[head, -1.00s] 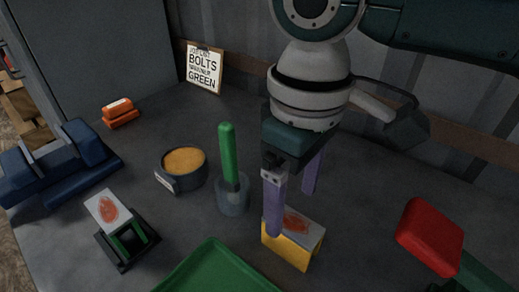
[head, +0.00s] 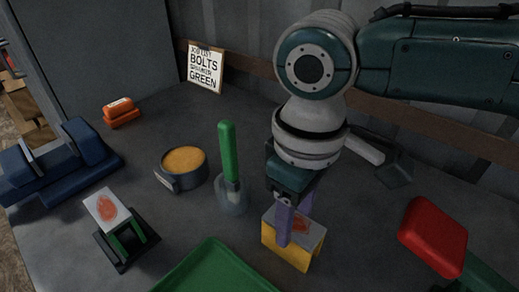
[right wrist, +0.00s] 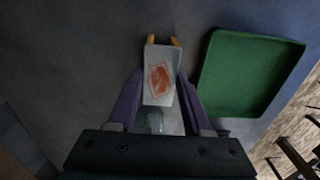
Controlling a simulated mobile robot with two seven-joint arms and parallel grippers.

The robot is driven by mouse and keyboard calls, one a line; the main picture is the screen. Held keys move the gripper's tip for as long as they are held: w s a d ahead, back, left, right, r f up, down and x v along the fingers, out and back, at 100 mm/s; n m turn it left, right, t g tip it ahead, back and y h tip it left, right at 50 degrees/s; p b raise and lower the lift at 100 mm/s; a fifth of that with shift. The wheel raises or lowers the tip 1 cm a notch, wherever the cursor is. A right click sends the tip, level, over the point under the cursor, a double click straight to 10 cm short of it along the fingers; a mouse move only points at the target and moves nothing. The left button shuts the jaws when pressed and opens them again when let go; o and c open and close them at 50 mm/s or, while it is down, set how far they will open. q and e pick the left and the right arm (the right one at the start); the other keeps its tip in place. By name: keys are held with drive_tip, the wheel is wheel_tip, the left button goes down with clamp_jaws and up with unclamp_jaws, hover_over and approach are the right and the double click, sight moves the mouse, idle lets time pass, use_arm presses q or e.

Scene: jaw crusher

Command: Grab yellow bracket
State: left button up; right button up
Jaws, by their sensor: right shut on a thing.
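The yellow bracket (head: 288,252) stands on the dark table, with yellow sides and a pale top plate bearing a red mark. My right gripper (head: 294,222) is over it, pointing down, its purple fingers shut on the bracket. In the right wrist view, the bracket's pale top (right wrist: 159,78) lies between the two fingers of the gripper (right wrist: 160,97), its yellow ends showing at the far side. The bracket appears to rest on the table. My left gripper is not in view.
A green tray (head: 215,272) lies just left of the bracket. A clear cup (head: 231,196) with a green-handled tool stands behind left. A green bracket (head: 128,238) with a similar top is at left. A red block (head: 433,236) is at right.

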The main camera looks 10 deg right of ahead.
clamp_jaws()
idle(0.8)
